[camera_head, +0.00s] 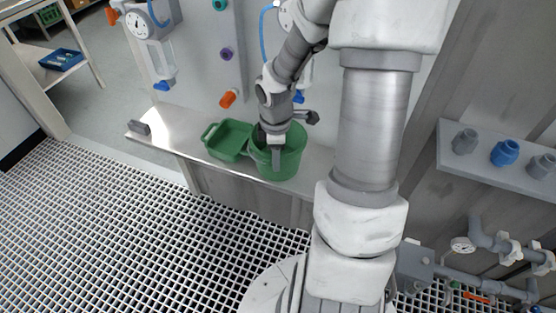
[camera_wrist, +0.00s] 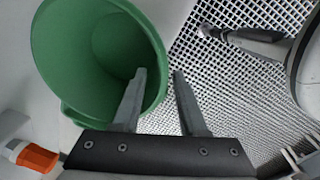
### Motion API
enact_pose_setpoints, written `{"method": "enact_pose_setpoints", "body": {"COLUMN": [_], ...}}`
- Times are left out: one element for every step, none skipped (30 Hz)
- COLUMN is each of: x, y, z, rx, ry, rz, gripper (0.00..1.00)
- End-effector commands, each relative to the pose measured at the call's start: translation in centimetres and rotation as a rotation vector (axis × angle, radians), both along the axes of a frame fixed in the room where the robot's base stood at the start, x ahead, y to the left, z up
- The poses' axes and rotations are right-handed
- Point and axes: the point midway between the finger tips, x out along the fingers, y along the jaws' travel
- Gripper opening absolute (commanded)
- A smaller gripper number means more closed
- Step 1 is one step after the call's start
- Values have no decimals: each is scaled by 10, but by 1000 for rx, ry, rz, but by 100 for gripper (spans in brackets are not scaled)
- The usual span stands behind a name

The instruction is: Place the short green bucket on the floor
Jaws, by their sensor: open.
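A round green bucket (camera_head: 292,160) stands on the grey ledge; in the wrist view it fills the upper left (camera_wrist: 75,55), its open mouth showing and its inside looking empty. My gripper (camera_head: 277,160) is at the bucket. In the wrist view my gripper (camera_wrist: 160,75) is open, with the left finger over the bucket's mouth and the right finger outside its wall. The rim lies between the fingers; I cannot tell whether either finger touches it. A lower green tub (camera_head: 228,138) with a handle stands on the ledge just left of the bucket.
The ledge (camera_head: 180,125) holds a small grey block (camera_head: 139,128) at its left end. White grating floor (camera_head: 130,225) lies clear in front and below. Orange knob (camera_head: 228,98) and gauges are on the panel behind. A right shelf (camera_head: 490,178) holds grey and blue fittings.

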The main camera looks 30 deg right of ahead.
Motion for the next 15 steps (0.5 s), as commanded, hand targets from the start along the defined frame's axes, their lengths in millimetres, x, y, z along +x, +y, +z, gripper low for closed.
{"method": "enact_pose_setpoints", "body": {"x": [0,0,1,1,2,3,3,4,5,5,5,6,6,6,6], "y": [0,0,0,-1,-1,-1,-1,-1,-2,-2,-2,-2,-3,-3,-3], "z": [-2,-4,-7,-11,-15,-21,-26,-31,-38,-42,-46,-50,-52,-53,-53], "rx": [0,0,0,0,0,1,1,1,1,1,2,1,0,0,-1], "ry": [0,0,1,1,0,0,0,0,2,2,1,0,0,0,-1], "rz": [0,0,1,1,1,1,0,1,3,2,1,1,1,2,1], "gripper": [42,42,42,42,42,42,42,42,42,42,42,42,42,42,42]}}
